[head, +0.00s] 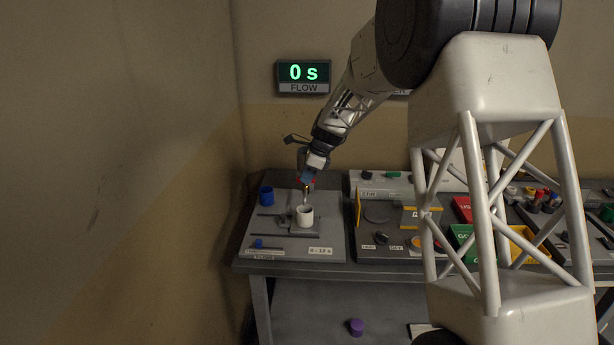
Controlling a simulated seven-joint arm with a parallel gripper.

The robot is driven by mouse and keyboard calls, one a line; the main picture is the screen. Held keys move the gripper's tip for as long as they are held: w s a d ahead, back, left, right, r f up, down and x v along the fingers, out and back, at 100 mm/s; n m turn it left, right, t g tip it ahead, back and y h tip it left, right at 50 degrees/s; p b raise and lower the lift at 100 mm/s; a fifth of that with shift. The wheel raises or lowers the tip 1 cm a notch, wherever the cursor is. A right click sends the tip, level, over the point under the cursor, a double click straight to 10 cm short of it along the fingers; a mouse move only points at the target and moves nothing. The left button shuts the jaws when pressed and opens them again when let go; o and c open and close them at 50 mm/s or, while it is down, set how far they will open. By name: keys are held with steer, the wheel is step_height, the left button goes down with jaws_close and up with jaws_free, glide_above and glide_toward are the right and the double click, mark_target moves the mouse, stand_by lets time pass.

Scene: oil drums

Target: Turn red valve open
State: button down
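A small patch of red (313,181), likely the red valve, shows at the left station, mostly hidden behind my gripper. My gripper (309,178) points down at it from above, at or very near it; I cannot tell if they touch. Its fingers are too small and dark to tell open from shut. A metal spout (305,196) hangs just below, over a white cup (305,216) standing upright on the grey station board (325,235). The valve's handle position cannot be made out.
A wall display (304,73) reads "0 s" above "FLOW". A blue cup (266,195) stands at the board's left back. A label (320,250) reads about "4-12 s". Trays and coloured bins (463,208) crowd the right. A purple object (356,326) lies below the table.

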steer(key=shift+n+g, duration=0.3)
steer(key=shift+n, duration=0.5)
steer(key=c, duration=1.1)
jaws_free()
steer(key=shift+v, duration=3.9)
